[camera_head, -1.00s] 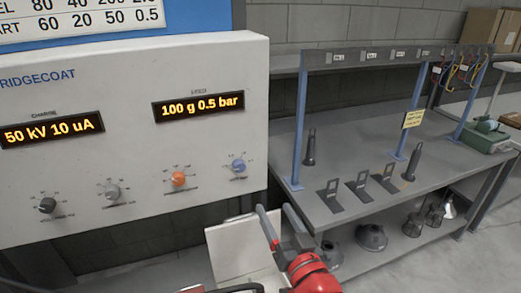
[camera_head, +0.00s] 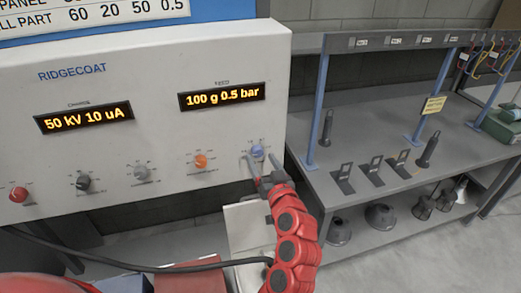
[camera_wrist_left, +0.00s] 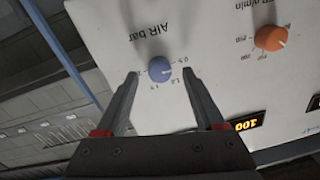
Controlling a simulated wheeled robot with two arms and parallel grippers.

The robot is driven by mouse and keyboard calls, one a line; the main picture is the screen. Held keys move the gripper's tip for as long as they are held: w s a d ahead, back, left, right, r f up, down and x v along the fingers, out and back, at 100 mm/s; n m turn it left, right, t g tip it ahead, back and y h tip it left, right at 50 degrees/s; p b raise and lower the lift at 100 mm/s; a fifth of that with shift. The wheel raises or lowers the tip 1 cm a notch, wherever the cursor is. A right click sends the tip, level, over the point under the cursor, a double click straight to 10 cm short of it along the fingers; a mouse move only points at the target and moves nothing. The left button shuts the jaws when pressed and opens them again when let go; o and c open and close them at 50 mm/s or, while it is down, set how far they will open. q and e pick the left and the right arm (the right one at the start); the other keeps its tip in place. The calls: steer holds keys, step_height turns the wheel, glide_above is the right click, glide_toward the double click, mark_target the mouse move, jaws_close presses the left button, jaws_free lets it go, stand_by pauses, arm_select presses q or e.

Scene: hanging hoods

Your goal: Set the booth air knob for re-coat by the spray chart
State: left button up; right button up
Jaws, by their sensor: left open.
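The blue air knob (camera_head: 257,152) is the rightmost knob on the white RIDGECOAT panel (camera_head: 140,90). It also shows in the left wrist view (camera_wrist_left: 159,69), where the lettering "AIR bar" appears upside down. My left gripper (camera_head: 264,164) is open, with its fingers either side of the blue knob; I cannot tell whether they touch it. The right display (camera_head: 222,95) reads "100 g 0.5 bar", and the left display (camera_head: 84,117) reads "50 kV 10 uA". Part of the spray chart (camera_head: 95,20) shows above the panel, cut off at the top. My right gripper is not in view.
An orange knob (camera_head: 201,161), a grey knob (camera_head: 141,172), a black knob (camera_head: 83,183) and a red knob (camera_head: 19,194) line the panel's lower edge. A grey bench (camera_head: 400,140) with stands and cups is at the right.

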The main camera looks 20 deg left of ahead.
arm_select(q)
steer(key=shift+x, duration=0.9)
jaws_close()
